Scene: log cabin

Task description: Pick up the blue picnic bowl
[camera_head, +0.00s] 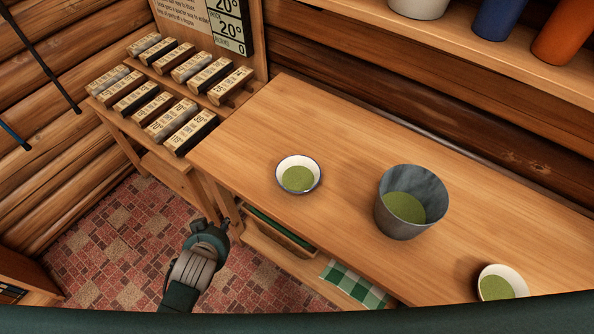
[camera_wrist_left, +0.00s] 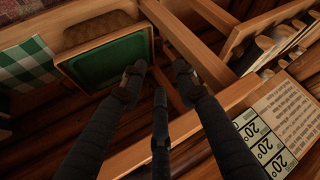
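A white bowl with a blue rim (camera_head: 311,164) stands upright on the wooden table in the head view, with green contents inside. My left gripper (camera_head: 226,226) is off the table's front edge, below and to the left of this bowl, and apart from it. In the left wrist view my left gripper (camera_wrist_left: 158,74) has its two fingers spread, with nothing between them. The bowl is not visible in the left wrist view. My right gripper is not in view.
A grey metal bucket (camera_head: 388,215) stands on the table (camera_head: 248,140), right of the bowl. Another white bowl (camera_head: 488,270) is farther right. A green tray (camera_wrist_left: 108,63) and a checked cloth (camera_head: 352,284) are on the lower shelf. Labelled blocks (camera_head: 190,132) fill the left rack.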

